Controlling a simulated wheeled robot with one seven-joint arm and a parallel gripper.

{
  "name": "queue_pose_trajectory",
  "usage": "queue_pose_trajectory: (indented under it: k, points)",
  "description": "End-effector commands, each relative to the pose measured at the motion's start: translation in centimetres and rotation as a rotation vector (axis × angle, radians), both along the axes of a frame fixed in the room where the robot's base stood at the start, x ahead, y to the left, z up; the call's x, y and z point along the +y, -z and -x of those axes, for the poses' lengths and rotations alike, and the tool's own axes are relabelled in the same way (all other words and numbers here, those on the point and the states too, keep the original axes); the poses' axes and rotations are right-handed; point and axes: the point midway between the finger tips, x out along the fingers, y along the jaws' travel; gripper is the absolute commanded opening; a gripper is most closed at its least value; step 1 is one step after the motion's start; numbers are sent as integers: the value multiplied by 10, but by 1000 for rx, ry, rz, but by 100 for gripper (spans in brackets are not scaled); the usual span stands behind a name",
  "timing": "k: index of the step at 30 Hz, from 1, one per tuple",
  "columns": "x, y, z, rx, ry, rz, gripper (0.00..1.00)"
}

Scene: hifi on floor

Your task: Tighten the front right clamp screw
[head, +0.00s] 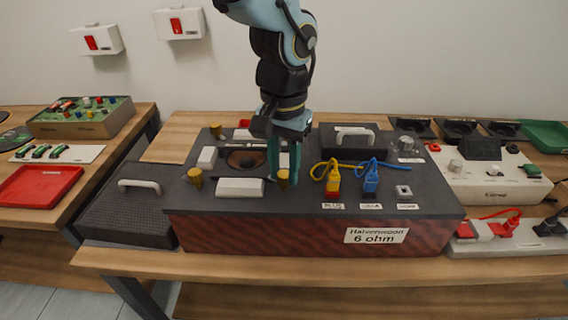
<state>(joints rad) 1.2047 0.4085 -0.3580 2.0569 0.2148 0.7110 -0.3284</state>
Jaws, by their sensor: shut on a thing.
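A large box with a black top and red-brown front (320,234), labelled "6 ohm", stands on the bench. A dark round speaker (243,160) sits in its top. Yellow-brass clamp screws stand around it: front left (194,177), back left (215,130) and front right (283,182). My gripper (283,174) points down over the front right screw, with its teal fingers shut at the screw's head. The fingers hide part of the screw. How far the screw is turned in cannot be told.
White blocks (240,187) lie beside the speaker. A dark grille panel with handle (122,206) lies at left.

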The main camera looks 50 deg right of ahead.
Motion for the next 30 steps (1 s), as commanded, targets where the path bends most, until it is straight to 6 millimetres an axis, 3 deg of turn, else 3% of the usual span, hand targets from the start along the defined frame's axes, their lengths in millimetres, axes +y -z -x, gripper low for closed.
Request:
queue_pose_trajectory:
  k: [12,28,29,30]
  points:
    - [0,0,0,0,184,-1,0]
    - [0,0,0,0,209,0,0]
    - [0,0,0,0,209,0,33]
    - [0,0,0,0,209,0,38]
